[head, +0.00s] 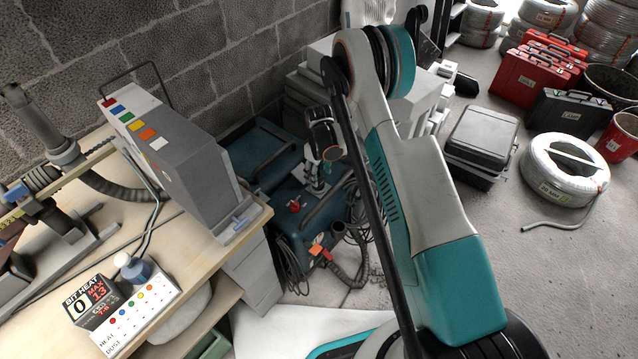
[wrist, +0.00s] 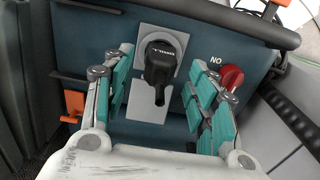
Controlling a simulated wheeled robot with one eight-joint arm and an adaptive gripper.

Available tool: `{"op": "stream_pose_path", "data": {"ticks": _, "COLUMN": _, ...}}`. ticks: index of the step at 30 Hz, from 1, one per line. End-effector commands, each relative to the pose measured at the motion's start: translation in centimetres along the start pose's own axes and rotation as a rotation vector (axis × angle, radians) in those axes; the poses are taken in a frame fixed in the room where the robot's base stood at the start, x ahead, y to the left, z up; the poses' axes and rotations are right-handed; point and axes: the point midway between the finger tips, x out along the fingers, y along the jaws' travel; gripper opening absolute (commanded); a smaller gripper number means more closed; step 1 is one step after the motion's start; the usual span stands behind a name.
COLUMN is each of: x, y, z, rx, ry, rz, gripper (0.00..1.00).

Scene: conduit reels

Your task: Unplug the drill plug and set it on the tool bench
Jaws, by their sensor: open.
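The drill plug (wrist: 162,62) is black, with an upside-down DRILL label. It sits in a round grey socket on a grey plate (wrist: 145,105) on a dark blue machine (wrist: 95,45). My gripper (wrist: 162,95) is open, its teal-padded fingers to the left and right of the plug, with gaps on both sides. In the head view my gripper (head: 316,178) points down at the blue machine (head: 285,235) on the floor; the plug cannot be made out there. The wooden tool bench (head: 200,258) stands at the left.
A red knob (wrist: 232,77) is close to the right finger. A grey box (head: 190,160), a display box (head: 92,300) and a row of coloured buttons (head: 135,318) occupy the bench. A hose (head: 350,272) lies beside the machine. Black cases (head: 480,140) and a conduit reel (head: 560,170) stand right.

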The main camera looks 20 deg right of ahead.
Motion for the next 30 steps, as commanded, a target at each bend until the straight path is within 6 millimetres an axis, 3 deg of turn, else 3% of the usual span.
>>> {"op": "stream_pose_path", "data": {"ticks": 2, "x": 1.4, "y": 0.0, "z": 0.0, "rx": 0.0, "ry": 0.0, "rz": 0.0, "gripper": 0.53}}
{"op": "stream_pose_path", "data": {"ticks": 12, "x": 4.3, "y": 0.0, "z": 0.0, "rx": 0.0, "ry": 0.0, "rz": 0.0, "gripper": 0.53}}
{"op": "stream_pose_path", "data": {"ticks": 30, "x": 4.8, "y": 0.0, "z": 0.0, "rx": 0.0, "ry": 0.0, "rz": 0.0, "gripper": 0.53}}
